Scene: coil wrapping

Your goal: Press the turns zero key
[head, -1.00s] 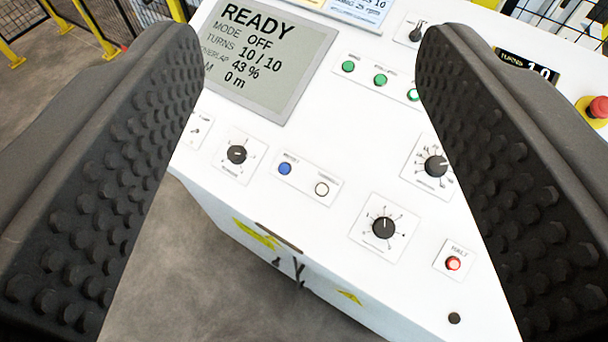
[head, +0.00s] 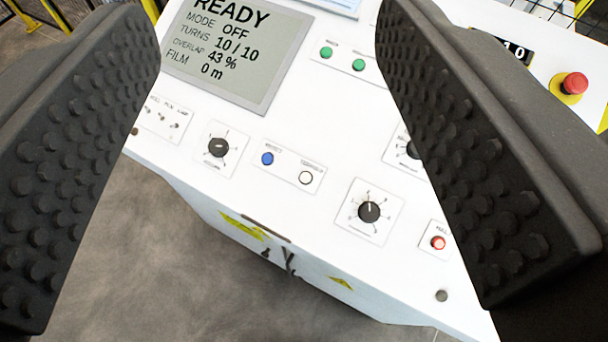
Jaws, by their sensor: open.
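The white round key (head: 306,178), under a small label too blurred to read for sure, sits on a small plate on the white control panel (head: 330,130). A blue key (head: 267,158) is left of it on the same plate. My gripper (head: 266,40) is open and empty, its two dark studded fingers wide apart at the left and right of the view. Both keys show in the gap between them, apart from the fingers. The grey display (head: 240,60) reads READY, mode off, turns 10 / 10, overlap 43 %, film 0 m.
Black knobs (head: 369,211) and (head: 218,148) flank the key plate. A red key (head: 438,243) is lower right, green keys (head: 358,65) above. A red emergency button (head: 574,83) stands at far right. The right finger hides part of another knob. Grey floor lies below the panel.

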